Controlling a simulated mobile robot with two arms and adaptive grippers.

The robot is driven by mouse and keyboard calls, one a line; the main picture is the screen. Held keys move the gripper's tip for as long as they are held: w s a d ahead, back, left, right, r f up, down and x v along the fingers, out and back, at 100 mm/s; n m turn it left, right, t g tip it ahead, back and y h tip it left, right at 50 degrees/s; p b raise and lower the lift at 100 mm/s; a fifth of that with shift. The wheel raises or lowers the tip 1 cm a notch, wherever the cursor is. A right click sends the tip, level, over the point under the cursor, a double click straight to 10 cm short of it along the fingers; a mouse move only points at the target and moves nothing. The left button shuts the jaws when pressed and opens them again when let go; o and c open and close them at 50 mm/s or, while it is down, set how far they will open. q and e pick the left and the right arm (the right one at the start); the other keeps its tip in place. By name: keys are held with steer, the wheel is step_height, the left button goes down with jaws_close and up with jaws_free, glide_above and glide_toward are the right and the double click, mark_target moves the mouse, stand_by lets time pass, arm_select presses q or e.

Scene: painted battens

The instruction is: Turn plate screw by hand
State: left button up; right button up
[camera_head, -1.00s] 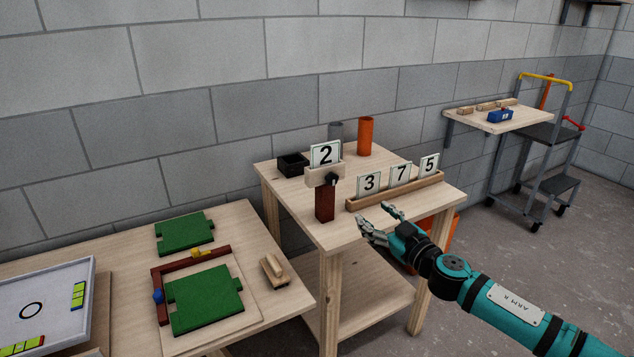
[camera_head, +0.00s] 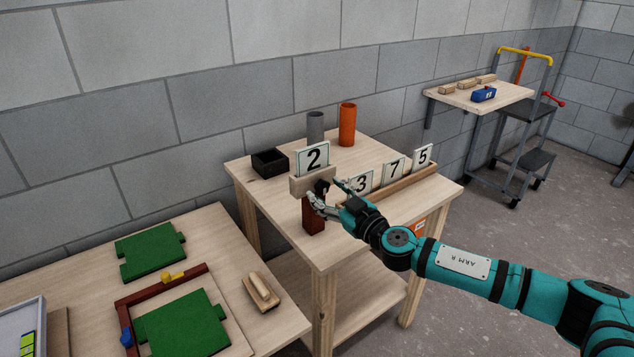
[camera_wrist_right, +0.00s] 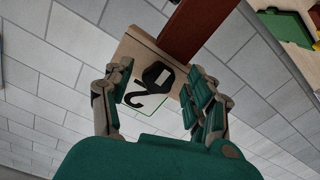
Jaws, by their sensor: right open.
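The number plate 2 (camera_head: 314,158) stands upright in a wooden clamp block (camera_head: 300,186) on a dark red post (camera_head: 313,222). The black plate screw (camera_wrist_right: 156,75) is on the front of the block. It also shows, partly covered, in the head view (camera_head: 322,187). My right gripper (camera_head: 326,191) is open at the front of the block. In the right wrist view the fingers (camera_wrist_right: 157,82) stand on either side of the screw, with a gap visible; I cannot tell whether any finger touches it. My left gripper is not in view.
A wooden rack (camera_head: 402,184) with plates 3, 7 and 5 stands just right of the post. Behind are a black box (camera_head: 270,163), a grey cylinder (camera_head: 315,128) and an orange cylinder (camera_head: 347,125). A lower table with green pieces (camera_head: 150,250) is at left.

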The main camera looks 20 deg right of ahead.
steer(key=shift+w, duration=0.1)
steer(key=shift+r, duration=0.15)
steer(key=c, duration=1.1)
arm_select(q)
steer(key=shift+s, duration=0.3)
arm_select(e)
steer(key=shift+c, duration=0.2)
